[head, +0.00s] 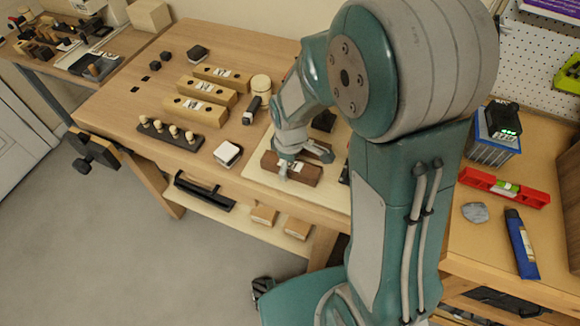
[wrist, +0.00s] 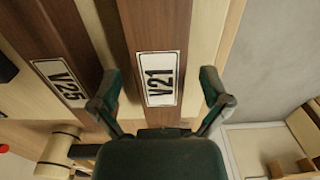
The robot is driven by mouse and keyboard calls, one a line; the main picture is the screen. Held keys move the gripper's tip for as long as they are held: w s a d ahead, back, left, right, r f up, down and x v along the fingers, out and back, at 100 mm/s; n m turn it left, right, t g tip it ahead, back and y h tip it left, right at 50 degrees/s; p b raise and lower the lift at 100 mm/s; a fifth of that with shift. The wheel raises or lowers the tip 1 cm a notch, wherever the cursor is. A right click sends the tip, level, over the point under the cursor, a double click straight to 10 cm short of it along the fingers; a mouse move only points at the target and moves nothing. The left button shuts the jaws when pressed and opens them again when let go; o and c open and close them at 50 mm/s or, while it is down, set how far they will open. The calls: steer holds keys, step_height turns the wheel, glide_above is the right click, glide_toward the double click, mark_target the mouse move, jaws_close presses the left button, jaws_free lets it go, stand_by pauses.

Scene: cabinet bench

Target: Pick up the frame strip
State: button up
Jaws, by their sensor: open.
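A dark brown wooden strip labelled V21 (wrist: 158,40) lies between the fingers of my gripper (wrist: 160,88) in the wrist view. The gripper is open, with one finger on each side of the strip; I cannot tell whether either touches it. A second brown strip, with a label that looks like V25 (wrist: 68,60), lies to its left. In the head view the brown wood (head: 304,173) sits on a pale board under my gripper (head: 303,160), partly hidden by my arm. I cannot tell from the pictures which strip is the frame strip.
Several pale labelled blocks (head: 201,110) and a dark peg rack (head: 170,134) stand on the bench to the left. A white-topped block (head: 228,153) is near the front edge. A red level (head: 504,188) and a blue tool (head: 521,243) lie at right.

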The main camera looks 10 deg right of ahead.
steer(key=c, duration=1.3)
